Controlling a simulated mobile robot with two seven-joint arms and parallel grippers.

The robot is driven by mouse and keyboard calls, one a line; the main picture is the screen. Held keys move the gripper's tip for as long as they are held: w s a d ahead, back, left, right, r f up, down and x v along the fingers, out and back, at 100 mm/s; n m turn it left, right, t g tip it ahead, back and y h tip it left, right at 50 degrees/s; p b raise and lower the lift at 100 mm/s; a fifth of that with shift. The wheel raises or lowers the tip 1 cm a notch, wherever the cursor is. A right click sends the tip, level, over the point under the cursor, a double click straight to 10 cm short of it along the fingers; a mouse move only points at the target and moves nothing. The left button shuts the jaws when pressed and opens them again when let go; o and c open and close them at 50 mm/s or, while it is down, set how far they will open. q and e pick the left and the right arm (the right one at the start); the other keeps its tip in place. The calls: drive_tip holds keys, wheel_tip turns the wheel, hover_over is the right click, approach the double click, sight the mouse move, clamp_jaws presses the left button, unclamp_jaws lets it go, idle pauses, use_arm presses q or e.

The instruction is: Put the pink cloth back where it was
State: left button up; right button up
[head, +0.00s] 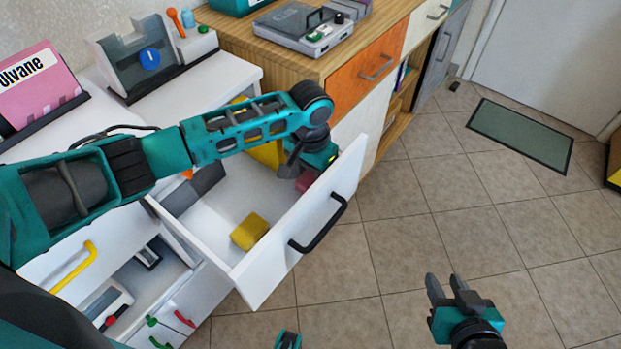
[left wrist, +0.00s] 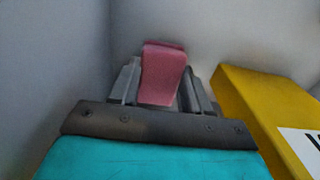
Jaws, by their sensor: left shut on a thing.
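The pink cloth (left wrist: 162,74) is between the fingers of my left gripper (left wrist: 160,90) in the left wrist view. In the head view the cloth (head: 306,181) shows as a small pink patch below my left gripper (head: 290,168), inside the open white drawer (head: 270,270) near its front right corner. Whether the cloth touches the drawer floor cannot be told. My right gripper (head: 446,286) is over the tiled floor at the lower right, its fingers apart and nothing between them.
A yellow block (head: 249,231) lies in the drawer near the front left. A yellow box (left wrist: 255,110) stands right of the left gripper in the left wrist view. A lower drawer (head: 175,275) is also open. My left arm crosses above the drawer.

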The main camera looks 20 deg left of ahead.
use_arm(q)
drive_tip(key=shift+f, duration=0.5)
drive_tip(key=shift+f, duration=0.1)
drive_tip(key=o, duration=1.1)
